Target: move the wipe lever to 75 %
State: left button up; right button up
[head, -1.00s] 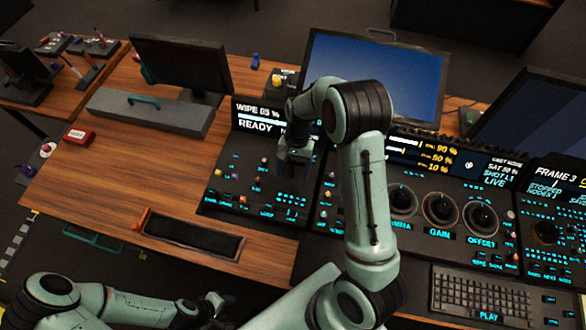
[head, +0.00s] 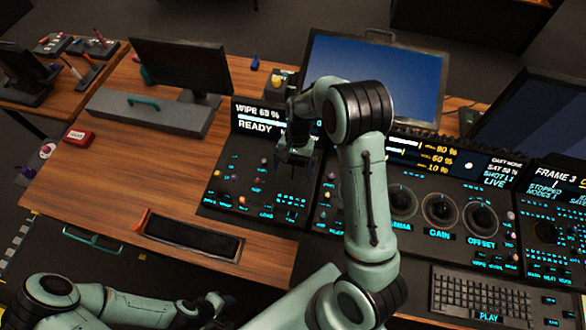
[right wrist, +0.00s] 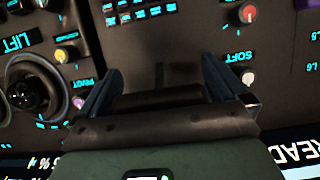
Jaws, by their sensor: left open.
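The wipe panel (head: 232,185) is the dark console left of centre in the head view, with small coloured knobs. Its display (head: 258,118) reads WIPE, a figure that looks like 63 %, and READY. My right gripper (head: 299,158) is low over this panel's right side, just below the display. In the right wrist view its two fingers (right wrist: 162,90) are apart, with a dark bar (right wrist: 160,101) across between them. I cannot tell whether this bar is the wipe lever's handle or is gripped. My left gripper (head: 218,312) is open, low at the left, away from the panel.
In the right wrist view a white-topped knob (right wrist: 248,76) marked SOFT is close to one finger, and a yellow knob (right wrist: 66,54) lies beyond the other. A keyboard (head: 480,295) and dials are right of my right arm. The wooden desk (head: 150,175) is mostly clear at left.

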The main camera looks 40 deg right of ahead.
pick_arm(q)
jog(key=shift+w+r+p, duration=0.7)
jog(key=shift+w+r, duration=0.2)
jog(key=shift+r, duration=0.05)
pick_arm(e)
jog(key=v, duration=1.3)
jog(key=shift+d+r, duration=0.15)
